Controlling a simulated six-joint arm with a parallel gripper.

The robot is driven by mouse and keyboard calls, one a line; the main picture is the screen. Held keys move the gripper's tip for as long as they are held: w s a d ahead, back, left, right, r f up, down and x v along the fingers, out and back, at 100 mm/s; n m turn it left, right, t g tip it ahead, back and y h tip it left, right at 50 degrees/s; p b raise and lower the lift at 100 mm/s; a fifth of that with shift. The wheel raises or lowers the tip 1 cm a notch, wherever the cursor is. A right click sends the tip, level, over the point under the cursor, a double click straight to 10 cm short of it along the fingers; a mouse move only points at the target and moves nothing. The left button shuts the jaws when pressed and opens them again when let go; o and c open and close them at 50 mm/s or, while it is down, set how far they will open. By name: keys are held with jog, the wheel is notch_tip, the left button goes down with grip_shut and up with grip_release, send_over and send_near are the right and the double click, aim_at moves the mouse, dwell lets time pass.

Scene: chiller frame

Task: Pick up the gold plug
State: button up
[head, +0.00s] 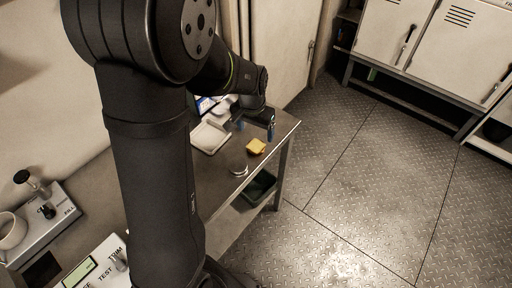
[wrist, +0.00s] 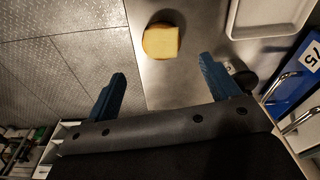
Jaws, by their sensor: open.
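A yellow, roughly square piece (head: 256,146) with a darker edge lies on the metal bench near its right edge. It also shows in the wrist view (wrist: 161,42), at the top centre. It is the only gold-coloured thing I make out, and I cannot tell whether it is the gold plug. My gripper (head: 256,126) is open and empty, above the bench beyond the yellow piece in the head view. In the wrist view its blue fingers (wrist: 162,70) stand wide apart, with the yellow piece ahead of the gap between them, not touching.
A white tray (head: 210,137) lies left of the yellow piece, also at the wrist view's upper right (wrist: 268,34). A small round silvery item (head: 238,170) lies nearer on the bench. A dark bin (head: 261,186) sits below. The bench's right edge is close; open floor lies beyond.

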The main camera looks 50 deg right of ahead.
aim_at(256, 146)
jog(key=shift+w+d+f, duration=0.15)
jog(key=shift+d+f, duration=0.05)
jog(key=shift+f, duration=1.85)
jog(key=shift+w+d+f, duration=0.1)
jog(key=shift+d+f, duration=0.05)
jog(key=shift+f, duration=1.9)
jog(key=c, duration=1.3)
jog(key=shift+c, duration=0.8)
jog(key=shift+r, duration=0.15)
